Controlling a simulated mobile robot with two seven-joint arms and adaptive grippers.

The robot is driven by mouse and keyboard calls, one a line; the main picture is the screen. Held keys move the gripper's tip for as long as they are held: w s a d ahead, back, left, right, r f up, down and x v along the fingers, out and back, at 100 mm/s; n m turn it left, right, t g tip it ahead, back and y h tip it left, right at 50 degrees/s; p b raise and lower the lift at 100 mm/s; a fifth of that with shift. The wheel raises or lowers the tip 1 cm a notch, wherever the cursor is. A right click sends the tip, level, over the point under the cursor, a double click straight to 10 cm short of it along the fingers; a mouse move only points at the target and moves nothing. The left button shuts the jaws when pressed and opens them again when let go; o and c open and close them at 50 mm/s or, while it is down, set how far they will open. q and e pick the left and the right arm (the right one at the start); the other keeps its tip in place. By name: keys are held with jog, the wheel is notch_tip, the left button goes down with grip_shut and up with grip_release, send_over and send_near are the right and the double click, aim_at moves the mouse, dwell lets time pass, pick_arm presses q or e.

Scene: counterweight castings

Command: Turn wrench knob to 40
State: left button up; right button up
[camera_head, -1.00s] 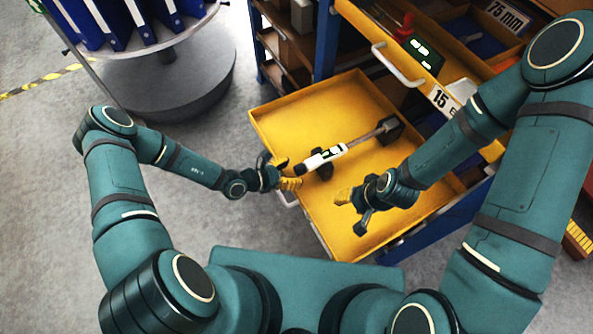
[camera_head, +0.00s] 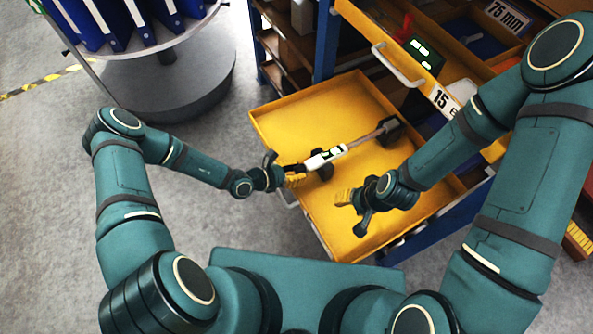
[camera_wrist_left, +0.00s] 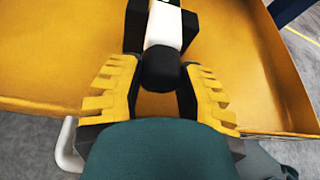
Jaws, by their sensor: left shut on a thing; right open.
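The wrench (camera_head: 328,157) lies in the yellow drawer, with a white body, a small display too small to read, and a shaft reaching to the upper right. Its black knob (camera_wrist_left: 160,69) is at the near end of the white body in the left wrist view. My left gripper (camera_wrist_left: 160,85) has its yellow fingers on either side of the knob and is shut on it. In the head view my left gripper (camera_head: 291,174) is at the drawer's left edge. My right gripper (camera_head: 351,211) is open and empty above the drawer's near part.
The yellow drawer (camera_head: 272,118) is pulled out, with a dark block (camera_head: 390,131) at the shaft's far end. A dark support (camera_head: 323,170) is beside the wrench body. A panel with green digits (camera_head: 424,55) stands above. A round rack of blue binders (camera_head: 140,20) is upper left.

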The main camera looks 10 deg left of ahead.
pick_arm(q)
jog(key=shift+n+g+b, duration=0.3)
jog(key=shift+n+b, duration=0.1)
jog(key=o, duration=1.2)
jog(key=v, duration=1.2)
jog(key=shift+f, duration=0.2)
jog(key=shift+a, duration=0.1)
